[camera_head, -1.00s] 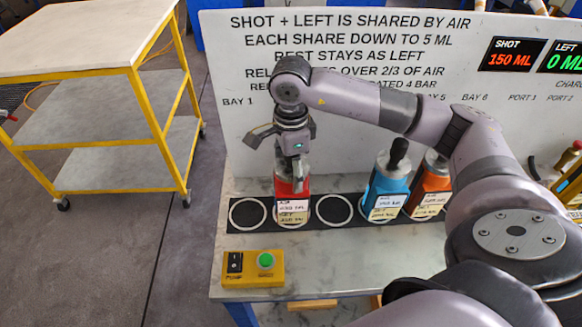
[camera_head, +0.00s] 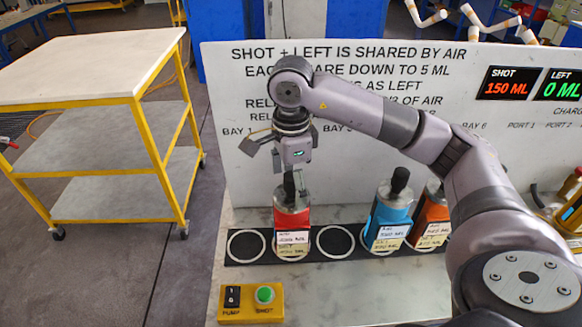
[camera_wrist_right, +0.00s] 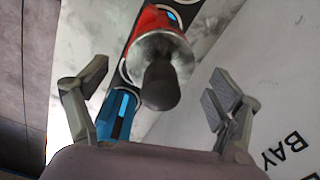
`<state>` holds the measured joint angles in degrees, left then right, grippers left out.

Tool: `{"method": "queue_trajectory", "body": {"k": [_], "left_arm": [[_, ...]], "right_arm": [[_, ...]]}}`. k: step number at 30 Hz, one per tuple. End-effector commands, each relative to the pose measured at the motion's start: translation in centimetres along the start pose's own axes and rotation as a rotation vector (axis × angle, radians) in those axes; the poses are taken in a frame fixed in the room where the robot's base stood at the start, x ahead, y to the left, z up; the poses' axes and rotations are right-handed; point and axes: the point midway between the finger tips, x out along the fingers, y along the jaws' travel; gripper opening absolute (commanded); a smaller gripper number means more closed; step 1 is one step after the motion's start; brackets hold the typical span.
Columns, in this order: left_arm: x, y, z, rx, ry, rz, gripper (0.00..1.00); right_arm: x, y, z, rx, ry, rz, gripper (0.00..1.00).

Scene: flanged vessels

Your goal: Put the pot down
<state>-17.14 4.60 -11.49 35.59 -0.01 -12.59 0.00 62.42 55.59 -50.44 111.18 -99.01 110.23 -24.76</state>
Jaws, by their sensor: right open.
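The red pot (camera_head: 291,218), with a metal top, a dark knob and paper labels, stands upright in a ringed bay on the black mat (camera_head: 270,259). My right gripper (camera_head: 288,180) is just above the pot, pointing down. In the right wrist view its fingers (camera_wrist_right: 157,93) are spread wide, with the pot's dark knob (camera_wrist_right: 161,86) between them and clear of both. The red body of the pot (camera_wrist_right: 152,22) shows behind its metal top. A blue pot (camera_head: 390,211) and an orange pot (camera_head: 433,217) stand in bays to the right. My left gripper is not in view.
Empty ringed bays lie left (camera_head: 247,245) and right (camera_head: 336,241) of the red pot. A yellow switch box (camera_head: 250,303) sits in front of the mat. A white lettered board (camera_head: 230,105) rises behind. A yellow-framed cart (camera_head: 138,110) stands at the left.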

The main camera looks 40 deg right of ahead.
Motion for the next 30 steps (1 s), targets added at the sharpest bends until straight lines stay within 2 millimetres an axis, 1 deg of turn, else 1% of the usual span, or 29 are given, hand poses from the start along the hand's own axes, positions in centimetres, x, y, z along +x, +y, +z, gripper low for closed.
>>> {"method": "queue_trajectory", "body": {"k": [1,4,6,10,16,30], "left_arm": [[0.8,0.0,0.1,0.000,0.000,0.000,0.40],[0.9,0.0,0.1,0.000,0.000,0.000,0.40],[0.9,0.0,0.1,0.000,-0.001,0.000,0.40],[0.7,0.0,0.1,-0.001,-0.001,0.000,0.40],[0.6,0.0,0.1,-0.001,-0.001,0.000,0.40],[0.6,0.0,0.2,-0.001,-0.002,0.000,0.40]], "right_arm": [[-1.0,-0.2,0.1,-0.001,-0.004,-0.007,0.86],[-3.4,-0.1,0.0,0.000,-0.001,-0.006,0.86],[-4.6,-0.1,0.0,0.001,-0.001,-0.006,0.86],[-6.1,-0.1,0.0,0.000,0.001,-0.002,0.86],[-6.9,0.0,0.0,0.000,0.001,0.001,0.86],[-6.9,0.0,0.0,0.000,0.000,0.001,0.86]]}}
